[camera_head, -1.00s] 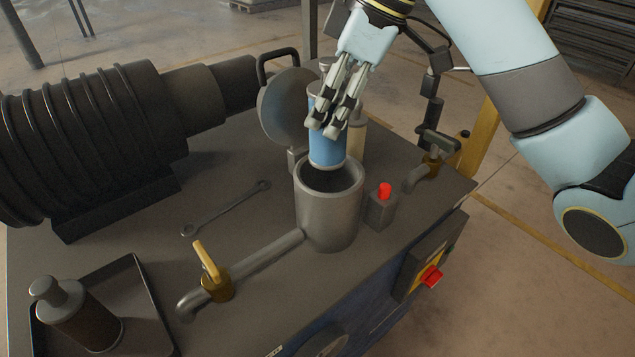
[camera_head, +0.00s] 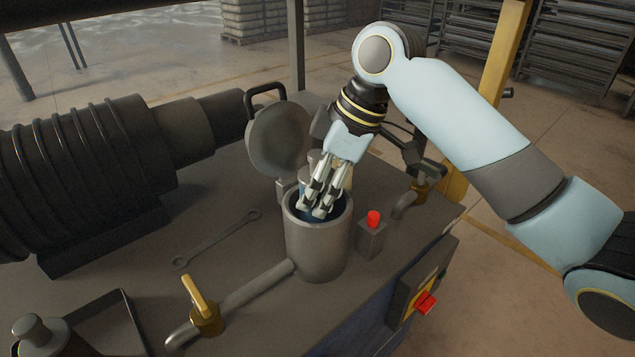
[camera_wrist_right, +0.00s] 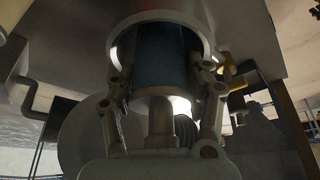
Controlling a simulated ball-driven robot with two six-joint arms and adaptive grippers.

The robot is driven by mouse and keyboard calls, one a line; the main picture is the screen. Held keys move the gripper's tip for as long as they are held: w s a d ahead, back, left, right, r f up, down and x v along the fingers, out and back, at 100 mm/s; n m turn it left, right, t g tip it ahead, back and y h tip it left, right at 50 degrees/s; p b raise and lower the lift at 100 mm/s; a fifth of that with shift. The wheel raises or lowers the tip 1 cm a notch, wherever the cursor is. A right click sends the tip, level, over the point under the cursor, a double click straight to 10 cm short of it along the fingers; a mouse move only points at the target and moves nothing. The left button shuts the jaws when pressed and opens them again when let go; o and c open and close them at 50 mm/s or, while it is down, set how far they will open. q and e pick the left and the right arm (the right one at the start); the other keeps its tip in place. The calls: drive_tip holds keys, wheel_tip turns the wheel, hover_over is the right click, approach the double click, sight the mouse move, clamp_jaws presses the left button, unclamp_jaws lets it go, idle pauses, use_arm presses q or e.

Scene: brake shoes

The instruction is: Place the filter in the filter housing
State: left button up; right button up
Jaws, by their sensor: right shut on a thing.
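The filter housing (camera_head: 318,247) is a grey upright cylinder on the table, with its round lid (camera_head: 279,140) swung open behind it. My right gripper (camera_head: 318,208) reaches down at the housing's mouth, its fingertips at the rim. It is shut on the filter, a blue cylinder (camera_wrist_right: 158,58) that shows between the fingers in the right wrist view. Most of the filter is down inside the housing, so its lower part is hidden in the head view. The fingers (camera_wrist_right: 163,105) grip its near end, around a grey stem. My left gripper is not in view.
A red button (camera_head: 374,218) on a small box stands right of the housing. A pipe with a yellow-handled valve (camera_head: 203,303) runs out front left. A wrench (camera_head: 218,240) lies at left.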

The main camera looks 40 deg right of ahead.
drive_tip(key=shift+f, duration=0.35)
drive_tip(key=o, duration=1.4)
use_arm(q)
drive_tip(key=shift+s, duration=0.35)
use_arm(e)
drive_tip(key=shift+r, duration=0.25)
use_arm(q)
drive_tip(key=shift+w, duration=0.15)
use_arm(e)
drive_tip(key=v, duration=1.2)
drive_tip(key=shift+r, duration=0.4)
